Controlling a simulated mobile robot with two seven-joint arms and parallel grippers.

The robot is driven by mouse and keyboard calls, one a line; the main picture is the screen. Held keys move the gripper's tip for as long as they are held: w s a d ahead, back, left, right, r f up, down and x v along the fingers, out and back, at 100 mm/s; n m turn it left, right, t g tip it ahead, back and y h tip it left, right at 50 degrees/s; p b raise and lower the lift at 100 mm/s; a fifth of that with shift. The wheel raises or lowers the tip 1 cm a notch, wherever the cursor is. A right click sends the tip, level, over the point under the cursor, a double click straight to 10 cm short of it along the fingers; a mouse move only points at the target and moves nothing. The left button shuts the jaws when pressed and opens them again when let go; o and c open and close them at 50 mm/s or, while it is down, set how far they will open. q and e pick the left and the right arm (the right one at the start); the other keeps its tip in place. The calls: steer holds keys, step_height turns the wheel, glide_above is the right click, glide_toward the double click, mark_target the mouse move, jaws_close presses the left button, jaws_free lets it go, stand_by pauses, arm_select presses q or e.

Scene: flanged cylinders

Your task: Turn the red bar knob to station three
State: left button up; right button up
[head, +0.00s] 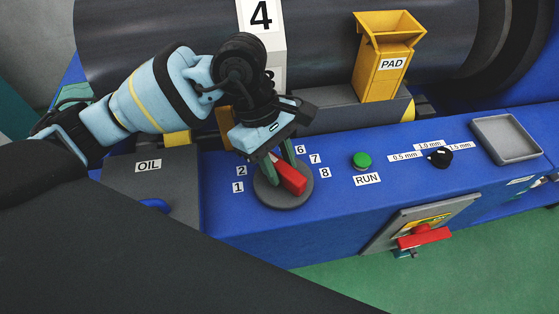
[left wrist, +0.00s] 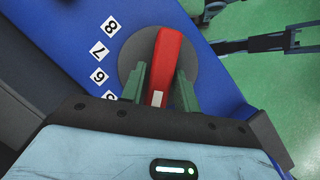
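The red bar knob (head: 291,179) sits on a round grey dial (head: 286,201) on the blue panel. It also shows in the left wrist view (left wrist: 166,62), with a white mark on its end nearest my gripper. In the head view that end points up and left, under my gripper. Labels 1 and 2 show left of the dial, and 6, 7 and 8 right of it; those between are hidden. My left gripper (head: 281,158) has its green fingers on either side of the bar, with a narrow gap at the right finger (left wrist: 185,92).
A green RUN button (head: 362,160), a black selector knob (head: 440,157) and a grey tray (head: 507,138) lie to the right. A red handle (head: 424,237) is on the panel's front. A yellow PAD holder (head: 388,60) and a large dark roller (head: 170,25) stand behind.

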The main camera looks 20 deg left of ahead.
arm_select(q)
steer(key=shift+o, duration=1.3)
steer(key=shift+r, duration=0.1)
steer(key=v, duration=0.7)
steer(key=shift+a+r, duration=0.15)
steer(key=shift+r, duration=0.15)
